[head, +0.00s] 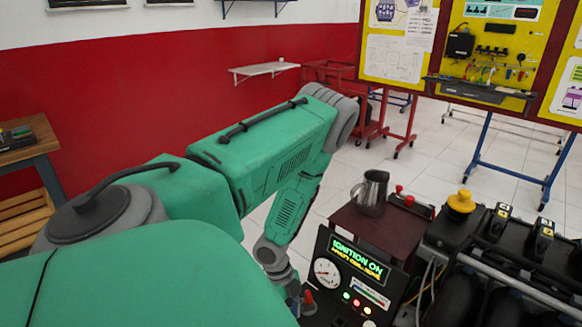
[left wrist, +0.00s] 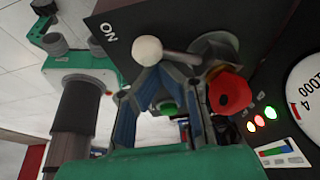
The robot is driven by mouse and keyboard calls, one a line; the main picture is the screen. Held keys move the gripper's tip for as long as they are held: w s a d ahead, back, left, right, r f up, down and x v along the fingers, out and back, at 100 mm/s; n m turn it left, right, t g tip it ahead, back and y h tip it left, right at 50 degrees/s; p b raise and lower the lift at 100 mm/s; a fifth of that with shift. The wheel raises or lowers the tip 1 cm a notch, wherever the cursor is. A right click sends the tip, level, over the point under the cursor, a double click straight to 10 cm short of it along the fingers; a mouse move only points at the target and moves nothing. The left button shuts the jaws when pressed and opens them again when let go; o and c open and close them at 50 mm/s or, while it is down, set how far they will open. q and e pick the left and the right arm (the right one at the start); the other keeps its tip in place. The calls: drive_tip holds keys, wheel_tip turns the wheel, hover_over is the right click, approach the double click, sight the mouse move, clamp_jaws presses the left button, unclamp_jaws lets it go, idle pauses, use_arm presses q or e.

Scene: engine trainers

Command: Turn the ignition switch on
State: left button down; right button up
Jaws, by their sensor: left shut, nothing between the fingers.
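The ignition switch (left wrist: 147,51) is a metal toggle lever with a white ball tip, in the left wrist view. Its lever leans left from a round base, its ball just below the white "ON" label (left wrist: 109,32). My left gripper (left wrist: 166,72) is shut and empty, its fingertips right by the lever; I cannot tell whether they touch it. In the head view the left gripper (head: 292,299) is low at the control panel's left edge and mostly hidden. The panel display (head: 357,257) reads "IGNITION ON" in green, with a smaller yellow line below. My right gripper is out of view.
A red knob (left wrist: 230,92) sits close beside the gripper, and a dial gauge (head: 327,273) and lit indicator lamps are on the panel. A metal jug (head: 370,193) stands on the dark red top behind it. The engine with a yellow cap (head: 461,201) is to the right.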

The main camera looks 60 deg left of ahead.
use_arm(q)
drive_tip(key=d, duration=0.1)
drive_tip(key=w+d, duration=0.1)
drive_tip(key=d, duration=0.1)
drive_tip(key=shift+w+r, duration=0.15)
drive_tip(key=shift+r, duration=0.05)
drive_tip(key=p+v, duration=0.1)
drive_tip(key=v, duration=0.9)
drive_tip(key=shift+d+p, duration=0.25)
drive_tip(key=shift+p, duration=0.1)
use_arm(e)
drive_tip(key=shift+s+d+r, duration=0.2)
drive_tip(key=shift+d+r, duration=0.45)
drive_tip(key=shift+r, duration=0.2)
